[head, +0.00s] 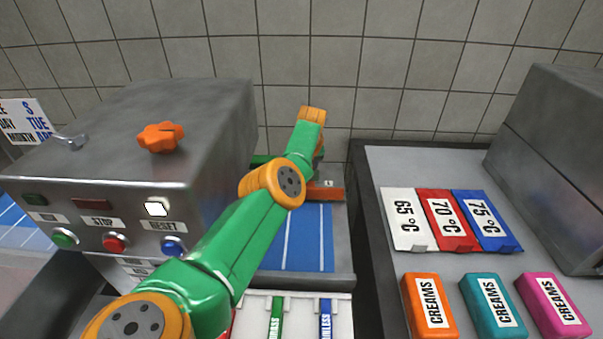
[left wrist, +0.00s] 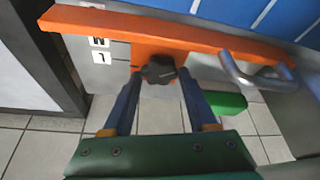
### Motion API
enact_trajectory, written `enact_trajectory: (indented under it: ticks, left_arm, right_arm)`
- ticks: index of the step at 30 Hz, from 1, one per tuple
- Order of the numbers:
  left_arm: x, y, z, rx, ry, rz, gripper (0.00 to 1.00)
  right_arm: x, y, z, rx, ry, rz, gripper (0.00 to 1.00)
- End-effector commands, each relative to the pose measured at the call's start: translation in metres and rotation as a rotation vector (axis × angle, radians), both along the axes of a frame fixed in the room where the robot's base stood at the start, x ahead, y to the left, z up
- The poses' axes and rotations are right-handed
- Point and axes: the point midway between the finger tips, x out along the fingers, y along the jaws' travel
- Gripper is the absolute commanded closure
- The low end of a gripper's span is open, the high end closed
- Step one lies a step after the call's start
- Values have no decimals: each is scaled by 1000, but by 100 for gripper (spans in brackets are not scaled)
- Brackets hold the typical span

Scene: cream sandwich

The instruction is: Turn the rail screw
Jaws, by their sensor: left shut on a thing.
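The rail screw is a black lobed knob (left wrist: 160,69) on an orange block under the orange rail (left wrist: 110,23) in the left wrist view. My left gripper (left wrist: 161,76) has its two blue fingers on either side of the knob and is shut on it. In the head view my green and orange left arm reaches across to the far end of the blue conveyor; its gripper and the screw are hidden there. Part of the orange rail (head: 330,193) shows beside the arm. My right gripper is not in view.
A grey metal machine (head: 120,140) with buttons and an orange knob (head: 160,136) stands left of my arm. The blue conveyor (head: 311,238) lies under it. At right, a counter holds temperature signs (head: 445,219) and creams boxes (head: 492,300). A bent metal rod (left wrist: 238,72) is close right of the screw.

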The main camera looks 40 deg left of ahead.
Motion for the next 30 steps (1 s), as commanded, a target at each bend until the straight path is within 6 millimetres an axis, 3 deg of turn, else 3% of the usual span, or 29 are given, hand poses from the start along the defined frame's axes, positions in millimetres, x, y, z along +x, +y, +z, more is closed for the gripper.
enact_trajectory:
  ticks: [3,4,7,17,24,30]
  left_arm:
    - [0,0,0,-1,1,0,97]
    - [0,0,0,-1,1,-1,36]
    - [0,0,0,-1,1,-1,12]
    - [0,0,2,1,1,-1,12]
    - [-5,-7,26,1,-1,1,12]
    - [-11,-19,54,2,-3,-2,12]
  right_arm:
    - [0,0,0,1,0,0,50]
    - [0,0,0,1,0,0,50]
    - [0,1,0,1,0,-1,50]
    - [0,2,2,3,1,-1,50]
    - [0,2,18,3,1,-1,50]
    - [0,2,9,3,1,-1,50]
